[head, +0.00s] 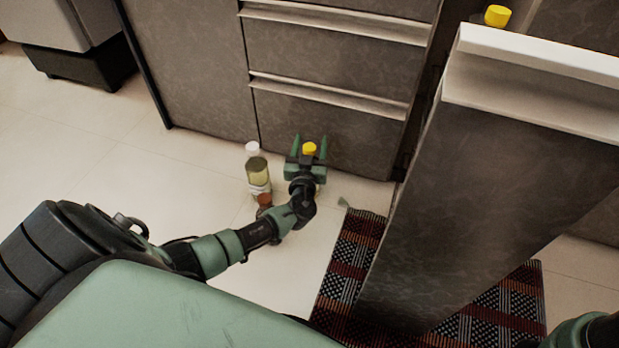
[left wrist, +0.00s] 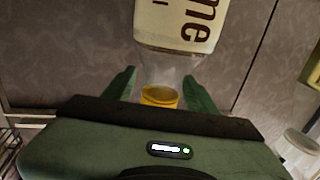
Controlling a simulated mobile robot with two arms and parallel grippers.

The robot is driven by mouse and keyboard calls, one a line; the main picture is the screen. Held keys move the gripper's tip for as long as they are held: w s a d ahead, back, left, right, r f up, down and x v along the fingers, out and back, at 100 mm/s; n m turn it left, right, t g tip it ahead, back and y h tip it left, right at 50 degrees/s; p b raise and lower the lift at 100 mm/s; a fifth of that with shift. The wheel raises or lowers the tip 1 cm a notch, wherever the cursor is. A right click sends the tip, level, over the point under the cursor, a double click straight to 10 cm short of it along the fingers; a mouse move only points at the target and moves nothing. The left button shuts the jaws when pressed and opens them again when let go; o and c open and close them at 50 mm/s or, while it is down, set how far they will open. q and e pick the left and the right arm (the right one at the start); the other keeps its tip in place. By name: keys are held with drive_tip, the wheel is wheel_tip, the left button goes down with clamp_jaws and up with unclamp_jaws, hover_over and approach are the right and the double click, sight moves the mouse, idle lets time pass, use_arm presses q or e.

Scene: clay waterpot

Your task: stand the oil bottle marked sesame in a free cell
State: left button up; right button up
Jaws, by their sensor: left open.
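A bottle with a yellow cap (head: 309,149) stands on the floor in front of the cabinet, mostly hidden by my left gripper in the head view. In the left wrist view its pale label (left wrist: 180,25) shows the letters "me", with the yellow cap (left wrist: 160,97) below. My left gripper (head: 309,142) is open, with one finger on each side of the bottle around its cap and neck. In the wrist view a gap shows between each finger and the cap. A tall pull-out unit (head: 500,170) stands open at right; its cells are hidden behind its front panel.
A white-capped bottle of yellowish liquid (head: 257,170) stands just left of my gripper, with a brown-topped item (head: 264,199) in front. Another yellow cap (head: 497,16) shows behind the pull-out's front. A patterned rug (head: 340,270) lies under the pull-out. Floor at left is clear.

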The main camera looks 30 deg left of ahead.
use_arm(q)
clamp_jaws()
idle(1.4)
drive_tip(key=shift+r, duration=0.1)
